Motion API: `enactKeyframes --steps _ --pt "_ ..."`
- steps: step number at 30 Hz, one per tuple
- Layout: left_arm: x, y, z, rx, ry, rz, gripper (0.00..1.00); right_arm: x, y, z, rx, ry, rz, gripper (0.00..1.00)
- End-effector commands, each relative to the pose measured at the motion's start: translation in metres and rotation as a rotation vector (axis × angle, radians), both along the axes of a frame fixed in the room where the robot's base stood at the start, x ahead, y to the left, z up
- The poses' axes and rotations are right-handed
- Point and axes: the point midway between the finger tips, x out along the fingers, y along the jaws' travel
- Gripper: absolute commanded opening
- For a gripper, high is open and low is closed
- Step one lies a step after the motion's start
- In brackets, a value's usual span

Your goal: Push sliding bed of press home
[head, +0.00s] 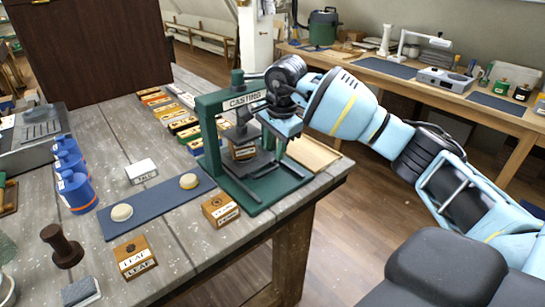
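The green press (209,128), with a label that appears to read "CASTING" on its top bar, stands near the table's right corner. Its sliding bed seems to be the dark grey plate (262,168) low in the frame, partly over the green base. A wooden block with a pale label (243,153) sits in the press above the bed. My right gripper (284,150) reaches in from the right and points down at the press's right side. Its fingers are small and dark, so their opening and any contact with the bed are unclear. My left gripper is out of view.
A blue-grey mat (158,205) with two round cream pieces lies left of the press. Labelled wooden blocks (221,209) (135,257) stand in front. Several blocks line the table behind. A pale board (312,153) lies right of the press, by the table edge.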

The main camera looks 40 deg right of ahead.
Motion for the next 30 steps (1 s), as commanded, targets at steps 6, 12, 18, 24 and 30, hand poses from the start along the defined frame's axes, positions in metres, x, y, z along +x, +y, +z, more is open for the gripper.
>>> enactKeyframes --steps 6,12,18,24,30 --pt "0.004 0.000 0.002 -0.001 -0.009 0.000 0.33 -0.004 0.000 0.023 0.001 -0.003 0.000 0.33" --pt "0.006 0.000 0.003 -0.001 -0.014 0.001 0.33 -0.005 0.000 0.026 0.000 0.000 0.000 0.33" --pt "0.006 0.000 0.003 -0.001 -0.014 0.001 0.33 -0.005 0.000 0.026 0.000 -0.001 0.000 0.33" --pt "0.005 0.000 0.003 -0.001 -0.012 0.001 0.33 -0.004 0.000 0.026 0.000 -0.001 0.000 0.33" --pt "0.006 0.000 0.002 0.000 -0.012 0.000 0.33 -0.005 0.000 0.026 0.000 0.000 0.000 0.33"
